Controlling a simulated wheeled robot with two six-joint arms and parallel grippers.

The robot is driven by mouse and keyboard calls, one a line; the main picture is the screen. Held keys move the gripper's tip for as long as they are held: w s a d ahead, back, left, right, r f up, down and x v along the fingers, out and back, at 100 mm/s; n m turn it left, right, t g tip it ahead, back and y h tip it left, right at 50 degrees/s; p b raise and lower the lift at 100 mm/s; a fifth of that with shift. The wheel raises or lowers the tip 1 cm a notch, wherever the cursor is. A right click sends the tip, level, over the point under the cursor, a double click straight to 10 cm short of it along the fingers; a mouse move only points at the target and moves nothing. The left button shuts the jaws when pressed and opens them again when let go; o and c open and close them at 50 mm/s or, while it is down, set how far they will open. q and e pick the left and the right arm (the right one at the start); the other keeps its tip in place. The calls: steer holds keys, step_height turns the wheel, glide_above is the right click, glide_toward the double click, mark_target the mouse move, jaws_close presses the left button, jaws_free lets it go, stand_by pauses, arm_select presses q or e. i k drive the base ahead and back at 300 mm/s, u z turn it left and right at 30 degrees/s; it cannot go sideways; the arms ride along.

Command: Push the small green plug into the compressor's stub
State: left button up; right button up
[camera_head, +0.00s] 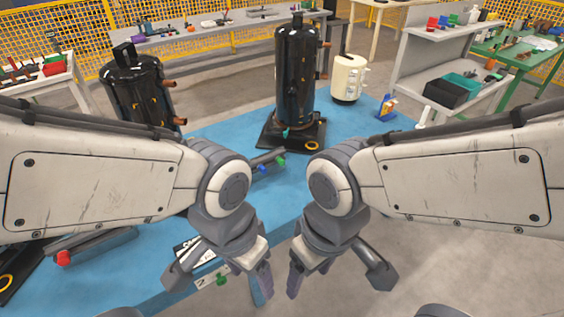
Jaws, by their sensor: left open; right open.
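A black compressor (296,80) stands upright on a dark base on the blue surface, with short copper stubs (327,44) on its right side. A second black compressor (138,92) stands at the left, also with copper stubs (168,84). One small green piece (221,280) shows between the fingers of my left gripper (222,277) in the picture; whether it is at their height I cannot tell. Another green piece (281,160) lies before the middle compressor, beside a blue one (262,169). My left gripper is open. My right gripper (337,274) is open and empty, beside the left.
The blue surface (222,128) is partly hidden by my arms. A red-ended part (64,258) lies at the lower left. A cream canister (348,78) stands behind at the right. Shelves (438,60) and a green table (520,55) stand farther right. Grey floor is clear at the lower right.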

mark_target(281, 162)
steer(key=z, duration=1)
steer(key=k, duration=1.3)
steer(key=z, duration=1.3)
steer(key=i, duration=1.95)
steer(key=u, duration=0.25)
steer(key=i, duration=1.3)
steer(key=u, duration=1.8)
steer(key=i, duration=1.05)
steer(key=u, duration=0.9)
